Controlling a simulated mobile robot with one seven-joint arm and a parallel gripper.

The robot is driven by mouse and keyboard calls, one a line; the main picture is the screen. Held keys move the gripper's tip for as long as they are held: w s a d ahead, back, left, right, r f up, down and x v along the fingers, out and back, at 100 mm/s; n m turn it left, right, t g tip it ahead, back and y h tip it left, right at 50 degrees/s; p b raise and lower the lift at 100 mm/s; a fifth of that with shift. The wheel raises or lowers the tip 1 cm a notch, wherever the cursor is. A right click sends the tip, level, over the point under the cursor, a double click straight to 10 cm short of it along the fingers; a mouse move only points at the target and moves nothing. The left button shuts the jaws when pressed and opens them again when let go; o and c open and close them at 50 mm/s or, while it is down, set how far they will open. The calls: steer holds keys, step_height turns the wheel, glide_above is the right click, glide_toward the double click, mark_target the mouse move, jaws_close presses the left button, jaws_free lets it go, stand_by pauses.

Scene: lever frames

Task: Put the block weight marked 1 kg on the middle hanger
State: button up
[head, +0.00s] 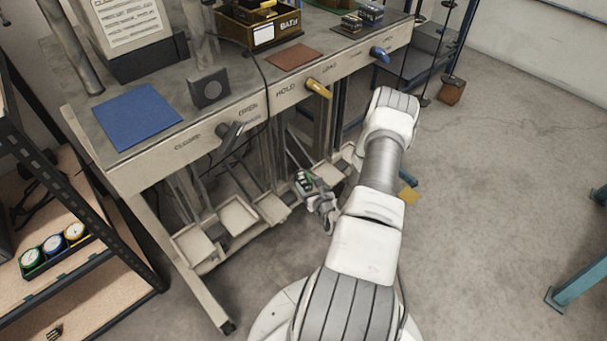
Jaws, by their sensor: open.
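Several pale tray-like hangers hang below the bench, among them a left one (193,244), one beside it (238,217), one further right (272,208) and one right of my gripper (328,173). I cannot tell for sure which is the middle hanger. My gripper (312,196) is open, low under the bench front. A small dark block with a green band (303,182) is at its fingertips, apparently beside or between them. Its marking is too small to read, and what supports it is partly hidden by my gripper.
The bench front carries a grey lever (230,136), a yellow lever (319,89) and a blue lever (380,54). Small dark blocks (352,22) stand on the bench top. A shelf with round gauges (54,246) is at left.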

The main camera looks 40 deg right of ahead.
steer(key=shift+v, duration=1.6)
